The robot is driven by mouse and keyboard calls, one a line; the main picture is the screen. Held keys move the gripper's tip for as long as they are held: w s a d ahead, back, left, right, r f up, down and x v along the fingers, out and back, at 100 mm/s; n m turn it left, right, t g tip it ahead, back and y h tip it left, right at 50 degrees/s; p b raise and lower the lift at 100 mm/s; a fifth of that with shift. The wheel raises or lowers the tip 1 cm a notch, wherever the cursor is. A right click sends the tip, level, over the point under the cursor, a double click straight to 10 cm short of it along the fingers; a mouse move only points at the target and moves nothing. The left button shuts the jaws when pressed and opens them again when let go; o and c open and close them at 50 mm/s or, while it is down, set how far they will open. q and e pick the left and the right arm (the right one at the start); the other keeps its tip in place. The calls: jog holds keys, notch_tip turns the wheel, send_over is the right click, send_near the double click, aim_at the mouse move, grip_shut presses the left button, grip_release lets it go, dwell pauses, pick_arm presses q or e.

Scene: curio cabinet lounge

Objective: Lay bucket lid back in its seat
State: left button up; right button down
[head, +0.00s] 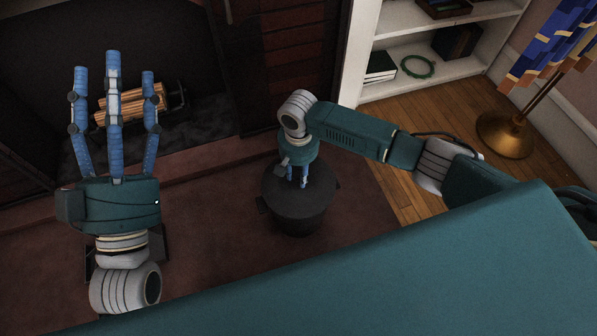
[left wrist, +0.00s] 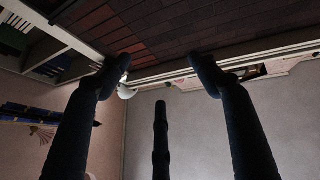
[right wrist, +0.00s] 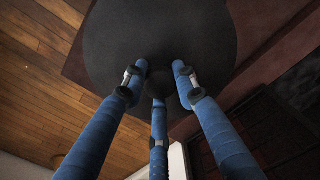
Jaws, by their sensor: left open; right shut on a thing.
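The dark grey bucket (head: 297,226) stands on the reddish hearth area in the middle of the head view. Its dark round lid (head: 322,196) is over the bucket's mouth; I cannot tell whether it rests flush or is slightly raised. My right gripper (head: 298,184) points down and is shut on the lid's knob. In the right wrist view, the blue fingers (right wrist: 160,82) close around the dark knob at the edge of the lid's visible disc (right wrist: 160,35). My left gripper (head: 113,72) is open and empty, raised with its fingers spread, well left of the bucket.
A fireplace with stacked logs (head: 130,104) is at the back left. A white shelf (head: 440,80) with books and a green ring (head: 417,66) is at the back right. A brass lamp base (head: 508,132) stands on the wooden floor at right.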

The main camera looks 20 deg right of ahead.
pick_arm(q)
jog(key=shift+w, duration=0.1)
dwell(0.4)
pick_arm(e)
jog(key=shift+p, duration=0.3)
pick_arm(q)
notch_tip(320, 180, down, 6)
jog(key=w+g+y, duration=0.1)
jog(key=w+g, duration=0.1)
jog(key=g, duration=0.1)
jog(key=shift+w+p, duration=0.2)
jog(key=shift+p, duration=0.1)
dwell(0.4)
jog(key=shift+w, duration=0.1)
dwell(0.5)
notch_tip(320, 180, down, 6)
jog(key=g+y+p, duration=0.1)
jog(key=g, duration=0.2)
jog(key=shift+w+a, duration=0.2)
jog(key=shift+a, duration=0.1)
dwell(0.8)
